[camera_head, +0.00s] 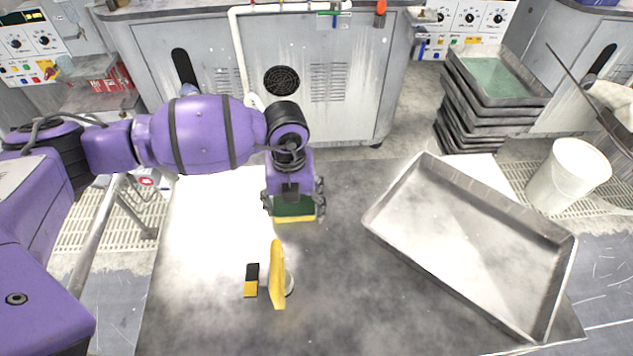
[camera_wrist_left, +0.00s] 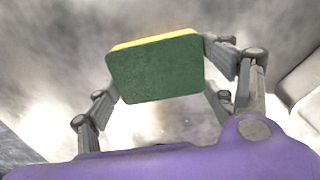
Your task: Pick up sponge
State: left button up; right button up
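The sponge (camera_head: 294,208) has a green layer and a yellow layer. My left gripper (camera_head: 293,203) is over the table left of the tray, with its fingers on either side of the sponge. In the left wrist view, the sponge (camera_wrist_left: 155,68) sits between the fingers with its green face toward the camera, and fingers touch it at both ends. The gripper appears shut on it. I cannot tell whether the sponge is clear of the table. My right gripper is not in view.
A large metal tray (camera_head: 470,240) lies on the right of the table (camera_head: 220,310). A yellow upright object (camera_head: 277,275) and a small black-and-yellow block (camera_head: 251,280) stand nearer the front. A white bucket (camera_head: 567,175) and stacked trays (camera_head: 492,100) are beyond. The left front is clear.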

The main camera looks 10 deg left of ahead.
aim_at(294, 207)
pick_arm(q)
jog(key=shift+c, duration=0.8)
notch_tip(294, 207, up, 10)
